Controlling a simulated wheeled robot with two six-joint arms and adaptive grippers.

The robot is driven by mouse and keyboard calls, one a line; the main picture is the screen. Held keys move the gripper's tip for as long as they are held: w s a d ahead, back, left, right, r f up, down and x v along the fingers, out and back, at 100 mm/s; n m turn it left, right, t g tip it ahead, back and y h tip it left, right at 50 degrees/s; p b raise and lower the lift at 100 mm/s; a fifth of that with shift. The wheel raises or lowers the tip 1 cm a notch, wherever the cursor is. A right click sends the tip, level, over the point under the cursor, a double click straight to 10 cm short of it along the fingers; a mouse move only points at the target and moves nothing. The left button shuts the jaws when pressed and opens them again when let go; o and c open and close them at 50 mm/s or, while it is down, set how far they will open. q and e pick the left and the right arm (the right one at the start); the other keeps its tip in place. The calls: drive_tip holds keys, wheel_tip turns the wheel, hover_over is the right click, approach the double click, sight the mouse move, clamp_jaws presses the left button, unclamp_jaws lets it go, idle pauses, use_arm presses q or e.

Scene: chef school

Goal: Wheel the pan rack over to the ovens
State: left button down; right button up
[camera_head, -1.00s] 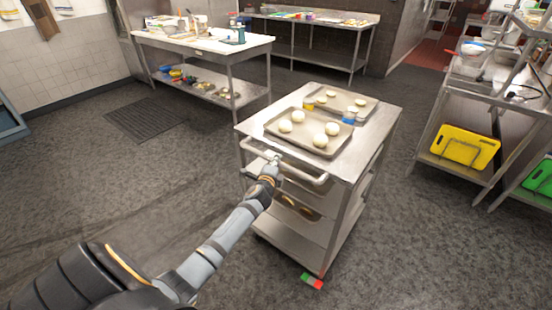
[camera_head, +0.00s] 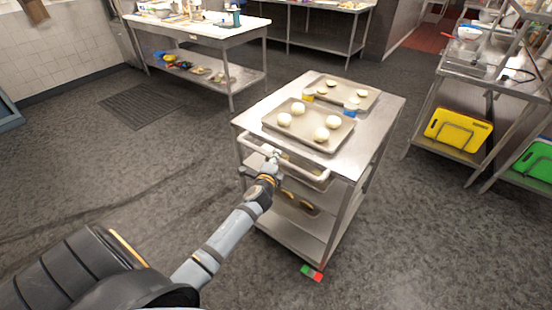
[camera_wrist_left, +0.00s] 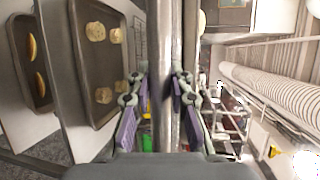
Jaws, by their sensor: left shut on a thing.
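The pan rack (camera_head: 368,142) is a steel cart with a flat top, lower shelves and a rail handle (camera_head: 308,172) on its near side. Two trays of pale dough balls lie on its top, a nearer tray (camera_head: 303,141) and a farther one (camera_head: 368,100). My left gripper (camera_head: 272,158) is at the handle's left part, shut on it. In the left wrist view the handle bar (camera_wrist_left: 166,75) runs between the fingers (camera_wrist_left: 158,100), and trays with baked pieces (camera_wrist_left: 75,60) show on the rack's shelves. My right gripper is not seen. No ovens can be made out.
A steel table (camera_head: 200,36) with a lower shelf stands at the back left, another at the back. At right, a steel shelf unit (camera_head: 478,75) holds yellow (camera_head: 457,131) and green boards. A red and green item (camera_head: 312,272) is by the rack's base. Floor at left is clear.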

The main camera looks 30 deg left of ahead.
use_arm(q)
drive_tip(key=c, duration=1.2)
unclamp_jaws()
drive_tip(key=v, duration=1.2)
drive_tip(key=s+f+n+g+h, duration=0.1)
drive_tip(key=s+f+n+g, duration=0.2)
drive_tip(key=f, duration=0.8)
drive_tip(key=s+f+n+g+h, duration=0.15)
drive_tip(key=s+f, duration=0.45)
drive_tip(key=f, duration=0.6)
drive_tip(key=s+f+n+g, duration=0.2)
drive_tip(key=s+f+g, duration=0.15)
drive_tip(key=f, duration=0.75)
drive_tip(key=s+d+f+n+g, duration=0.1)
drive_tip(key=s+f+n+g, duration=0.1)
drive_tip(key=s+f, duration=0.3)
drive_tip(key=s+d+f+n+g+h, duration=0.1)
drive_tip(key=s+f, duration=0.4)
drive_tip(key=s, duration=0.8)
drive_tip(key=s+d+f+n+g, duration=0.1)
drive_tip(key=s+f+n+g, duration=0.2)
drive_tip(key=s, duration=0.6)
wheel_tip(320, 180, down, 3)
drive_tip(key=shift+d+f+n+h, duration=0.1)
drive_tip(key=shift+d+n+h, duration=0.3)
drive_tip(key=shift+n, duration=0.85)
